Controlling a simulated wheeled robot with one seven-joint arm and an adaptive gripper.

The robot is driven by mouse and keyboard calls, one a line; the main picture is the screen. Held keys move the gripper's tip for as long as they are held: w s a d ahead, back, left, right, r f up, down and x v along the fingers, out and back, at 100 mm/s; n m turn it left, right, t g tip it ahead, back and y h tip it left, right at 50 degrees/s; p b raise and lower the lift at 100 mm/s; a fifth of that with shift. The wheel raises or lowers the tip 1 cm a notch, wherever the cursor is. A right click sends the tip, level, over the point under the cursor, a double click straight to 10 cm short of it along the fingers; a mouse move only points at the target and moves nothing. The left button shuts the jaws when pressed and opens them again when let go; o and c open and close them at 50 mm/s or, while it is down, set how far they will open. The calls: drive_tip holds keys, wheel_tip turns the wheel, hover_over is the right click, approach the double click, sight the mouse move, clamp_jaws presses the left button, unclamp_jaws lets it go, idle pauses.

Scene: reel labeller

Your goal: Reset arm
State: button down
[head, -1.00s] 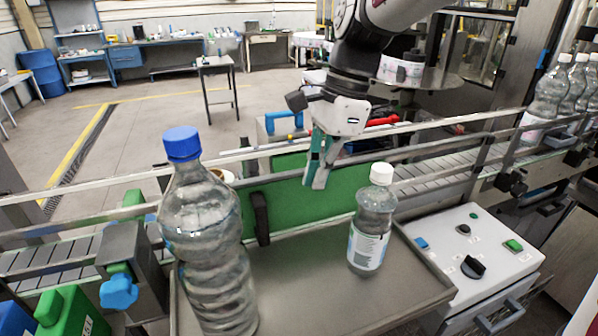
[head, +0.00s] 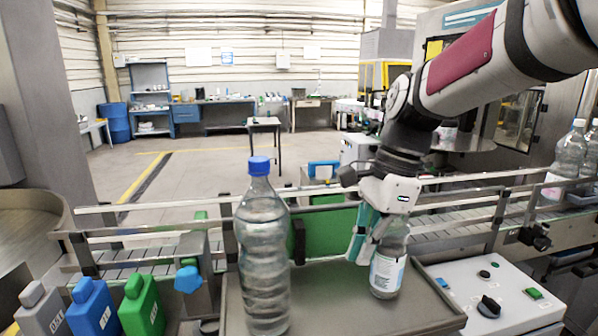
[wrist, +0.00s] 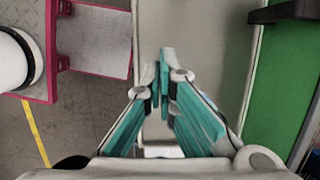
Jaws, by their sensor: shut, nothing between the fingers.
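My gripper (head: 362,250) hangs from my arm at the right of the head view, fingers pointing down. Its teal fingers are closed together with nothing between them; they also show in the wrist view (wrist: 163,85). In the head view the gripper overlaps the upper part of a small clear bottle (head: 388,268) with a white label. The bottle's cap is hidden behind the gripper, and I cannot tell whether they touch. A tall clear bottle (head: 263,250) with a blue cap stands upright to the left, apart from the gripper.
Both bottles stand on a grey tray (head: 335,305). A conveyor with rails (head: 470,222) runs behind it. A control panel (head: 500,290) is at the right. Blue and green containers (head: 142,305) stand at the lower left. More bottles (head: 568,160) stand at the far right.

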drive_tip(key=s+d+r+n+t+h, duration=0.1)
drive_tip(key=s+d+n+t, duration=0.2)
drive_tip(key=s+n, duration=0.5)
drive_tip(key=s+d+r+n+t+h, duration=0.1)
drive_tip(key=s+d+n+t, duration=0.2)
drive_tip(key=s+d+n, duration=0.2)
drive_tip(key=s+n, duration=0.2)
drive_tip(key=s, duration=0.1)
drive_tip(key=shift+s+d+n+h, duration=0.2)
drive_tip(key=shift+s+n+h, duration=0.15)
drive_tip(key=shift+n+h, duration=0.05)
